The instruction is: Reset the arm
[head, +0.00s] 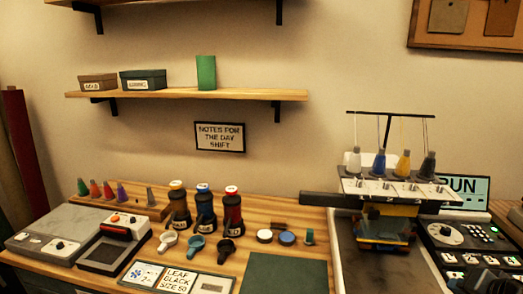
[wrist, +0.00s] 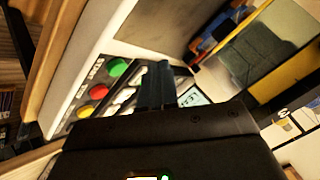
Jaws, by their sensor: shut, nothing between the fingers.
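My gripper (wrist: 156,72) shows in the wrist view with its dark fingers together and nothing between them. The fingers appear in front of a panel (wrist: 92,103) with large green, yellow and red buttons; I cannot tell how far apart they are. In the head view I cannot make out my gripper clearly. A dark shape at the bottom right edge there is too cut off to tell.
An embroidery machine (head: 395,190) with several thread cones stands at the right, beside a control panel (head: 462,238) and a screen reading RUN (head: 470,188). Bottles (head: 205,208), scoops, cards and a green mat (head: 285,274) occupy the wooden table. A shelf (head: 190,95) hangs above.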

